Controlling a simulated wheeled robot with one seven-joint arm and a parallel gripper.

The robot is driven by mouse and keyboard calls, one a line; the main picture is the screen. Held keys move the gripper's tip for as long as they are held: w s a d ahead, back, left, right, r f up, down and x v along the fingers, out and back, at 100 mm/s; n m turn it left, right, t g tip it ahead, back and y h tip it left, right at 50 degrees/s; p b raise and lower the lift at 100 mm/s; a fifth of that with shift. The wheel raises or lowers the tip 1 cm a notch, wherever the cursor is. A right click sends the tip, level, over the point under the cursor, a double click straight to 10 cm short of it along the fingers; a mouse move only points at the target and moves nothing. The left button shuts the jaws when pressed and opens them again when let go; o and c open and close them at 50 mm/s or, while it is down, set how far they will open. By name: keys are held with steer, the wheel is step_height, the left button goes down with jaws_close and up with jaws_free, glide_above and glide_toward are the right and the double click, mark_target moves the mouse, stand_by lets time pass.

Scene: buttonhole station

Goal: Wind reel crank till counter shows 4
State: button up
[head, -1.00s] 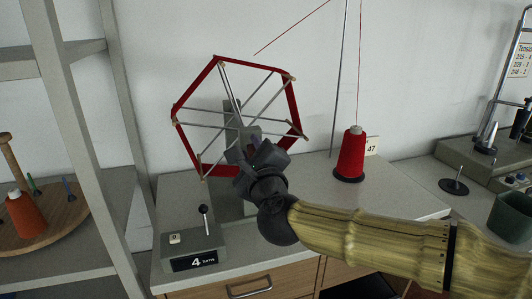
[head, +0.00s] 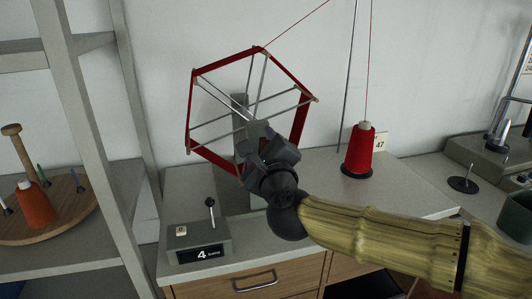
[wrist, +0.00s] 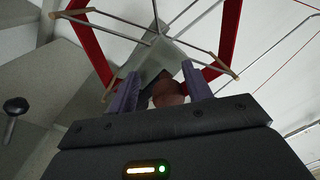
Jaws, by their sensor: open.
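The reel (head: 192,108) is a six-sided frame wound with red thread, on a grey post at the back of the bench; it also shows in the wrist view (wrist: 92,46). The counter box (head: 222,238) stands at front left and its display (head: 199,254) reads "4 turns". My gripper (head: 268,146) is in front of the reel's hub and hides part of it. In the wrist view my gripper (wrist: 160,90) is open, with a brownish-red knob (wrist: 170,97), apparently the crank handle, between its fingers. Whether the fingers touch it, I cannot tell.
A black-knobbed lever (head: 210,203) and a small white button (head: 181,231) are on the counter box. A red thread cone (head: 359,152) stands to the right with a "47" card (head: 381,142). Shelving (head: 85,130) stands at left. Bench space between cone and gripper is clear.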

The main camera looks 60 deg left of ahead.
steer(key=shift+w+d, duration=0.1)
steer(key=shift+d, duration=0.1)
steer(key=v, duration=1.7)
steer(key=shift+f, duration=0.1)
